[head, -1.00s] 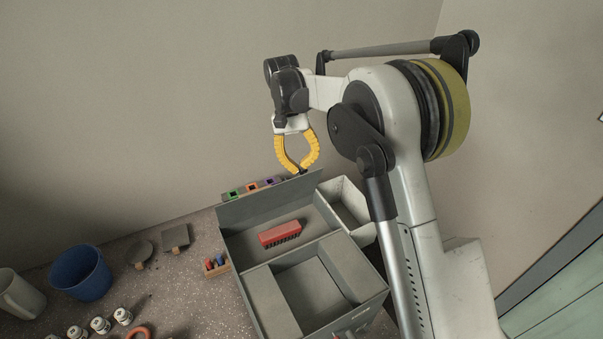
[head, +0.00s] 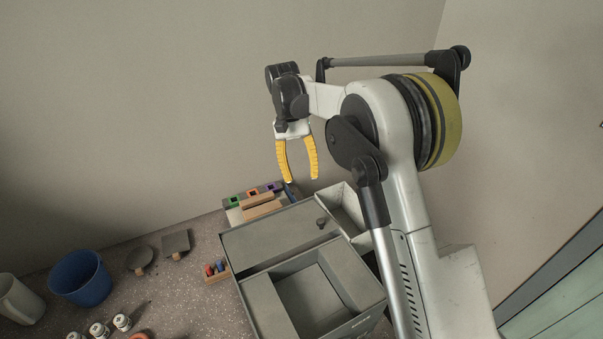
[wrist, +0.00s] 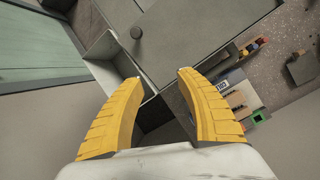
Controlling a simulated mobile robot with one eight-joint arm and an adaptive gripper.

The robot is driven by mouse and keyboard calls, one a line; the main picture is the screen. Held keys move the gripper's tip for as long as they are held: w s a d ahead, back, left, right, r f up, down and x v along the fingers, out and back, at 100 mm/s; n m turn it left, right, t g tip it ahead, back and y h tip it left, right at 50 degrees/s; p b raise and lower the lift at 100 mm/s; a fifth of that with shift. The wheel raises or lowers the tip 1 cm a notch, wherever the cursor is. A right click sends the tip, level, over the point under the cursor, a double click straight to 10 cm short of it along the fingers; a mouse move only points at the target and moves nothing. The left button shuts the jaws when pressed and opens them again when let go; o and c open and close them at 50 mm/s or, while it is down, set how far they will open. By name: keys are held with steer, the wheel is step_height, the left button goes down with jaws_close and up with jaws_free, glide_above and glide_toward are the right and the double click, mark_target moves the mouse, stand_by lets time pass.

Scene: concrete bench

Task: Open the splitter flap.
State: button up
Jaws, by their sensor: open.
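The grey splitter flap (head: 275,236) lies flat and shut over the rear compartment of the grey box. Its dark knob (head: 322,222) stands near the flap's right end. In the wrist view the flap (wrist: 200,35) and knob (wrist: 136,32) lie beyond my fingertips. My gripper (head: 302,179) hangs open and empty above and behind the flap's rear edge, apart from the knob. Its yellow fingers (wrist: 160,76) are spread in the wrist view. What lies under the flap is hidden.
The box's front compartment (head: 312,292) is uncovered. A grey side bin (head: 346,205) adjoins the box at right. Behind is a rack with coloured squares (head: 252,194). A blue cup (head: 80,278), a white mug (head: 18,300) and several small white parts stand at left.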

steer(key=v, duration=1.2)
